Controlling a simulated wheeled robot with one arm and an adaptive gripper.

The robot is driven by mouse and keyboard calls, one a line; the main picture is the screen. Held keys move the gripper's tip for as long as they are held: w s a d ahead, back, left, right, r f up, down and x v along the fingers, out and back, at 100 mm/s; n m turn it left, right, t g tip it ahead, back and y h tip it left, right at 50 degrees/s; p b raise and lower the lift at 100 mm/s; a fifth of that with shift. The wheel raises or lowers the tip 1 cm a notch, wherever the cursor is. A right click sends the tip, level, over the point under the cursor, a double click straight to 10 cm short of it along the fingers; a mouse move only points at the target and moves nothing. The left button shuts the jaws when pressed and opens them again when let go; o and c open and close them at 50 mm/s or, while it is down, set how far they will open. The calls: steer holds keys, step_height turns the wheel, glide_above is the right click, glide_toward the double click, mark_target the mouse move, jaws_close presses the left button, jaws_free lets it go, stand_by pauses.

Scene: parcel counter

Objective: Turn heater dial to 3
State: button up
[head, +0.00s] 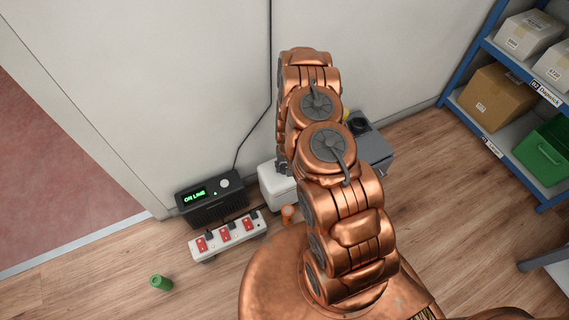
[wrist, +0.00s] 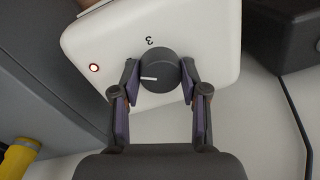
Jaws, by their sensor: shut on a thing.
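The heater is a white box (head: 277,187) on the floor by the wall, partly hidden behind my arm in the head view. In the wrist view its white face (wrist: 205,30) fills the upper middle. It carries a dark round dial (wrist: 158,70), a printed 3 (wrist: 150,41) that appears upside down above the dial, and a lit red lamp (wrist: 94,68) to the left. The dial's white pointer line lies roughly level, on its left side, not lined up with the 3. My gripper (wrist: 159,75) is shut on the dial, one finger on each side. My arm hides the dial in the head view.
A black box reading ON LINE (head: 212,203) and a power strip (head: 228,236) with red switches are left of the heater. A grey box (head: 375,152) is right of it. An orange item (head: 288,213) and a green cylinder (head: 160,283) are on the floor. Blue shelving (head: 490,143) is at right.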

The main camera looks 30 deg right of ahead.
steer(key=m+p, duration=0.3)
steer(key=m, duration=0.3)
steer(key=shift+r+m+p, duration=0.1)
steer(key=shift+m+p, duration=0.2)
steer(key=m+p, duration=0.1)
steer(key=m, duration=0.2)
steer(key=m+p, duration=0.1)
steer(key=m, duration=0.2)
steer(key=shift+s+t+h, duration=0.1)
steer(key=shift+t+h, duration=0.2)
steer(key=shift+p, duration=0.3)
steer(key=o, duration=1.1)
steer(key=shift+o, duration=0.2)
steer(key=shift+a, duration=0.1)
